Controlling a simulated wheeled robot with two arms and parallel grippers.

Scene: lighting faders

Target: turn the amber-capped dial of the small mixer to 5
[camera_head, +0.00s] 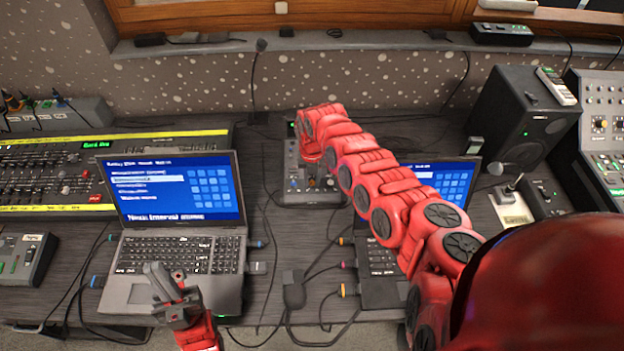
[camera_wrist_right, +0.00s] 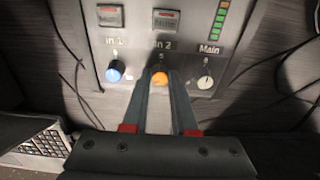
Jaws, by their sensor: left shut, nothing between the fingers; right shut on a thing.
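The small mixer (camera_head: 300,188) stands on the desk between the two laptops, partly covered by my right arm. In the right wrist view its panel (camera_wrist_right: 185,62) shows dials under the labels In 1, In 2 and Main. The amber-capped dial (camera_wrist_right: 160,80) is the middle one, under In 2, with a 5 printed above it. My right gripper (camera_wrist_right: 160,89) is shut on this dial, a finger on each side. The dial's pointer cannot be made out. My left gripper (camera_head: 168,286) is shut and empty, over the front of the left laptop.
A blue-capped dial (camera_wrist_right: 115,71) and a white dial (camera_wrist_right: 205,82) flank the amber one closely. The left laptop (camera_head: 170,240) and right laptop (camera_head: 380,262) stand either side of the mixer. Cables lie on the desk between them. A black speaker (camera_head: 515,115) is at the right.

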